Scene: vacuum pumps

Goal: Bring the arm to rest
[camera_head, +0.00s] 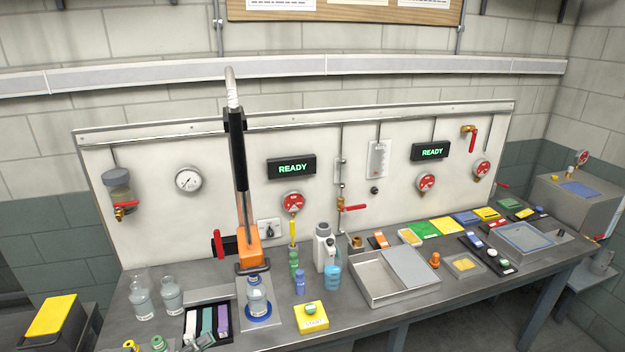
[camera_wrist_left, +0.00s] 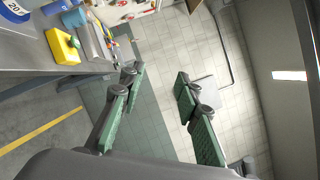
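My left gripper (camera_wrist_left: 160,84) shows in the left wrist view. Its two green-padded fingers stand well apart with nothing between them. Past the fingers are the tiled wall and floor, and the bench is off to the upper left of that view. My right gripper is not in view.
A grey bench (camera_head: 455,305) holds a pump with an orange base (camera_head: 249,248), bottles, trays and colored blocks. A panel behind has two READY displays (camera_head: 291,168). A yellow block (camera_wrist_left: 62,46) lies near the bench edge. The space between the fingers is clear.

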